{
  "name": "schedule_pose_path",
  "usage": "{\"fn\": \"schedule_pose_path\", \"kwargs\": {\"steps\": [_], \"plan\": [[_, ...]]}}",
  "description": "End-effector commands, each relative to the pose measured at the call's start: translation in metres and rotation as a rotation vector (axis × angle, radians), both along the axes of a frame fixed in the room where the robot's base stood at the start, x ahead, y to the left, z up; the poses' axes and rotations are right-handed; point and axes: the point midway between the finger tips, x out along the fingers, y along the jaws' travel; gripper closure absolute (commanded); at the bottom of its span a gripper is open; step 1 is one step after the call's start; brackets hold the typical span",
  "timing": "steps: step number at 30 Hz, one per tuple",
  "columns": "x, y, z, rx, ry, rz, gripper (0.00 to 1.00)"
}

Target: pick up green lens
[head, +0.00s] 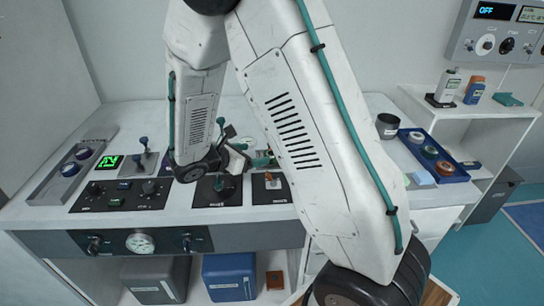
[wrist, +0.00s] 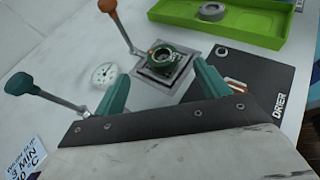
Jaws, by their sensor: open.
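The green lens (wrist: 163,57), a dark green ring, sits on a square stepped metal mount in the wrist view. My gripper (wrist: 160,72) is open, with one teal finger to the left of the lens and one to the right. The fingertips appear short of the lens and nothing is held between them. In the head view my arm covers much of the middle of the table, and I cannot make out the green lens there.
Levers with an orange knob (wrist: 107,6) and a teal knob (wrist: 18,84) stand near the mount. A DRIER plate (wrist: 245,85) lies right. A green tray (wrist: 268,41) holds a grey ring. A blue tray (head: 458,178) with ring lenses is at right.

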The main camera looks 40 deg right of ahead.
Motion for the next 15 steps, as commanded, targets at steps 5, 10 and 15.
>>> {"fn": "schedule_pose_path", "kwargs": {"steps": [5, 10, 15], "plan": [[0.004, -0.012, -0.010, -0.010, 0.017, 0.017, 0.25], [0.005, -0.029, -0.018, -0.009, 0.016, 0.016, 0.25], [0.003, -0.052, -0.032, -0.008, 0.017, 0.014, 0.25]]}}
